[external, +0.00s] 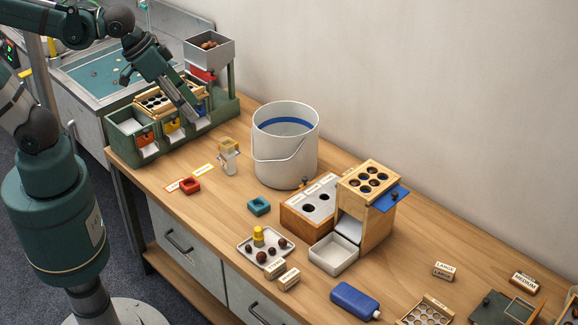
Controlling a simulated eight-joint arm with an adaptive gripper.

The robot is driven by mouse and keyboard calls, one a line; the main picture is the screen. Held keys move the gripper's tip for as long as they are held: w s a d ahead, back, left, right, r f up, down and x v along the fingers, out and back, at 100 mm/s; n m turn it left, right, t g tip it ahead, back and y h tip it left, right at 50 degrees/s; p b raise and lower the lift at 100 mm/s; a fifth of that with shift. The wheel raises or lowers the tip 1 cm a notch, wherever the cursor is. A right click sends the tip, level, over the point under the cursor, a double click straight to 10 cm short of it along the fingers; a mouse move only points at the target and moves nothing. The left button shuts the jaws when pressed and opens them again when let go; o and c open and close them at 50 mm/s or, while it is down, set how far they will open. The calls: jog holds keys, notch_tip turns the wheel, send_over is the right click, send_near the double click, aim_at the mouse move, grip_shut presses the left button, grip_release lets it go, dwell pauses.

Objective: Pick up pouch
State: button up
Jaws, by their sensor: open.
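My gripper (192,117) points down and to the right over the green sorting rack (118,148) at the back left. Its fingertips are small in this view and show nothing clearly held. I cannot tell for sure which thing is the pouch. Small white pieces stick out at the front of the rack's bays, one at the left bay (150,151) and one near the fingertips (202,123). A small pale item with a yellowish top (229,162) stands on the table just right of the rack.
A large white bucket (285,160) stands right of the rack. A wooden box with a holed top (369,178), a white tray (333,254), a plate of chestnuts (284,242) and a blue bottle (355,301) are farther right. Red (190,186) and teal (259,206) pieces lie in front.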

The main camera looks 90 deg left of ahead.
jog(key=w+a+f+n+g+b, duration=0.2)
jog(key=w+a+f+n, duration=0.2)
jog(key=a+f+n, duration=0.25)
jog(key=n+g+b, duration=0.3)
jog(key=n+b, duration=0.2)
jog(key=n, duration=0.4)
send_near(229, 147)
jog(key=w+d+r, duration=0.2)
jog(key=d+r, duration=0.1)
jog(key=d, duration=0.3)
jog(key=a+f+n, duration=0.1)
jog(key=a+f, duration=0.1)
jog(key=f, duration=0.1)
jog(key=s+a+f+n+b, duration=0.1)
jog(key=a+f+n, duration=0.1)
jog(key=a+f, duration=0.1)
jog(key=a+f+n+g+b, duration=0.1)
jog(key=a+f+n, duration=0.1)
jog(key=f, duration=0.2)
jog(key=shift+s+a+f+n+h, duration=0.15)
jog(key=shift+a+f+n+h, duration=0.1)
jog(key=shift+a+f+h, duration=0.05)
jog(key=shift+s+a+f, duration=0.1)
jog(key=shift+a+f, duration=0.05)
jog(key=shift+f, duration=0.15)
jog(key=shift+f+b, duration=0.3)
jog(key=shift+f, duration=1)
jog(key=shift+s+f+b, duration=0.2)
jog(key=shift+f+b, duration=0.55)
jog(key=shift+f, duration=1.85)
